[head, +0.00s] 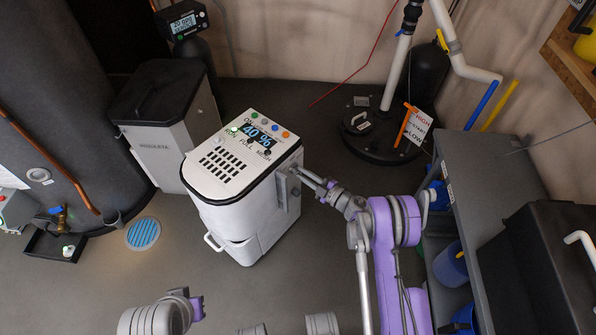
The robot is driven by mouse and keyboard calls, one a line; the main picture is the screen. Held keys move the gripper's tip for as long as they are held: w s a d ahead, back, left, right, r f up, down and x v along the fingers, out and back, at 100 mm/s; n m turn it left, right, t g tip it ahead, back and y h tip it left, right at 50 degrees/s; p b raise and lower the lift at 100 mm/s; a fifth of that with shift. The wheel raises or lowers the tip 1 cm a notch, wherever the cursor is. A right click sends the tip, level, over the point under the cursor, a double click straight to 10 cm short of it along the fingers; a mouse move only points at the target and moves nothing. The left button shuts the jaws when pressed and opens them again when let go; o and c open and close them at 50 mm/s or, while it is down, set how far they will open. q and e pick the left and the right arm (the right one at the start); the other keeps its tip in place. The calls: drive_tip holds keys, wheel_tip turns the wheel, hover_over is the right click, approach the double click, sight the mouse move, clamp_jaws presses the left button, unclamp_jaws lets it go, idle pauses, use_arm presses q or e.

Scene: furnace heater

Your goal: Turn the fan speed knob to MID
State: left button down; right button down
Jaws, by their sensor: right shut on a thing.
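The white heater unit (240,180) stands on the floor left of centre, with a black vent grille and a lit display (258,134) reading 40 % on top. Coloured buttons and a small dark knob (267,152) sit around the display; their labels are too small to read surely. A grey knob-like fitting (293,186) is on the heater's right side. My right gripper (307,179) reaches it from the right and is shut on it; its fingertips partly hide it. I cannot read a fan speed setting.
A grey bin (165,140) stands close behind the heater at left. A black round base with pipes (375,150) is behind at right. A grey shelf (500,170) with blue containers stands at right. A blue floor drain (143,233) lies left of the heater.

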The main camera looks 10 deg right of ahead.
drive_tip(key=m+b, duration=0.1)
drive_tip(key=m, duration=0.2)
drive_tip(key=shift+b, duration=0.3)
drive_tip(key=shift+m+b, duration=0.75)
drive_tip(key=shift+m, duration=1.65)
drive_tip(key=m, duration=0.2)
drive_tip(key=shift+m, duration=0.4)
drive_tip(key=c, duration=0.7)
unclamp_jaws()
